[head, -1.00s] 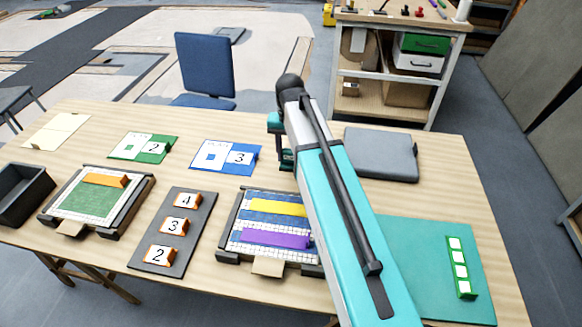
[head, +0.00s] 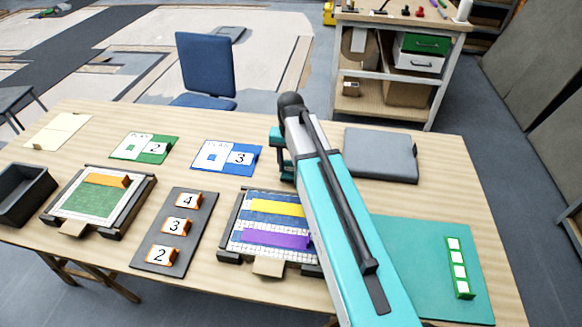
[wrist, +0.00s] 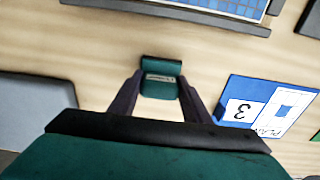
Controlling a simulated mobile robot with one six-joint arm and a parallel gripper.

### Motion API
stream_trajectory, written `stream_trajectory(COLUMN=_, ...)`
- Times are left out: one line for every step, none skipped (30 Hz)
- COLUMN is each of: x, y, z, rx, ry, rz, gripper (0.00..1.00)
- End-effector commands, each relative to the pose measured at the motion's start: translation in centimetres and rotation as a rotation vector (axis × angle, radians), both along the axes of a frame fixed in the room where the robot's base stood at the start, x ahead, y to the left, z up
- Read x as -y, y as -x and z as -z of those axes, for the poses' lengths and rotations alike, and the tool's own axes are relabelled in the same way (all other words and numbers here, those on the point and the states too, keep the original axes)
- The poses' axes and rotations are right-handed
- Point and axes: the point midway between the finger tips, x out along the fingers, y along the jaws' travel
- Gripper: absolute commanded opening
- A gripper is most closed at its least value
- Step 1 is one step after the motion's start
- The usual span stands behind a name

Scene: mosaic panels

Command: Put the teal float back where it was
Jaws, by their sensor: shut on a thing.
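The teal float (wrist: 161,88) shows in the wrist view, gripped between the two dark fingers of my gripper (wrist: 160,100). It has a small pale label on its face. Bare wooden table shows around it; its exact height over the table is hard to judge. In the head view my gripper (head: 284,165) is at the far middle of the table, between the blue plan card and the grey pad. My arm partly covers it, and I cannot make out the float apart from the teal gripper parts there.
The mosaic panel with yellow and purple strips (head: 235,208) lies nearer, partly behind my arm. The blue plan card (head: 207,160) is left of my gripper, the grey pad (head: 380,155) right. A teal mat (head: 415,240) holds a green strip (head: 459,268). A dark number tray (head: 190,205) lies left.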

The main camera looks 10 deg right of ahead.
Motion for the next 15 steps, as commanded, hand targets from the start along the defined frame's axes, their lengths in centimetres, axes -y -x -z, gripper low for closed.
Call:
stream_trajectory(x=-0.01, y=0.01, z=0.34, rx=0.000, ry=0.000, rz=0.000, gripper=0.08)
stream_trajectory(x=-0.01, y=0.02, z=0.56, rx=0.000, ry=0.000, rz=0.000, gripper=0.08)
stream_trajectory(x=-0.01, y=0.02, z=0.81, rx=0.000, ry=0.000, rz=0.000, gripper=0.08)
stream_trajectory(x=-0.01, y=0.03, z=0.96, rx=0.000, ry=0.000, rz=0.000, gripper=0.08)
stream_trajectory(x=-0.01, y=0.02, z=1.06, rx=0.000, ry=0.000, rz=0.000, gripper=0.08)
stream_trajectory(x=-0.01, y=0.02, z=1.13, rx=0.000, ry=0.000, rz=0.000, gripper=0.08)
stream_trajectory(x=-0.02, y=0.02, z=1.16, rx=0.000, ry=0.000, rz=0.000, gripper=0.08)
stream_trajectory(x=-0.01, y=0.01, z=1.17, rx=0.000, ry=0.000, rz=0.000, gripper=0.08)
stream_trajectory(x=-0.01, y=0.01, z=1.17, rx=0.001, ry=0.000, rz=0.000, gripper=0.08)
stream_trajectory(x=-0.01, y=0.01, z=1.16, rx=0.001, ry=0.000, rz=0.000, gripper=0.08)
stream_trajectory(x=-0.01, y=0.01, z=1.16, rx=0.001, ry=0.000, rz=0.000, gripper=0.08)
stream_trajectory(x=-0.02, y=0.00, z=1.15, rx=0.001, ry=0.000, rz=0.000, gripper=0.08)
stream_trajectory(x=-0.02, y=0.00, z=1.15, rx=0.001, ry=0.000, rz=0.000, gripper=0.08)
stream_trajectory(x=-0.02, y=0.00, z=1.16, rx=0.001, ry=0.000, rz=0.000, gripper=0.08)
stream_trajectory(x=-0.02, y=0.00, z=1.21, rx=0.001, ry=0.000, rz=0.000, gripper=0.08)
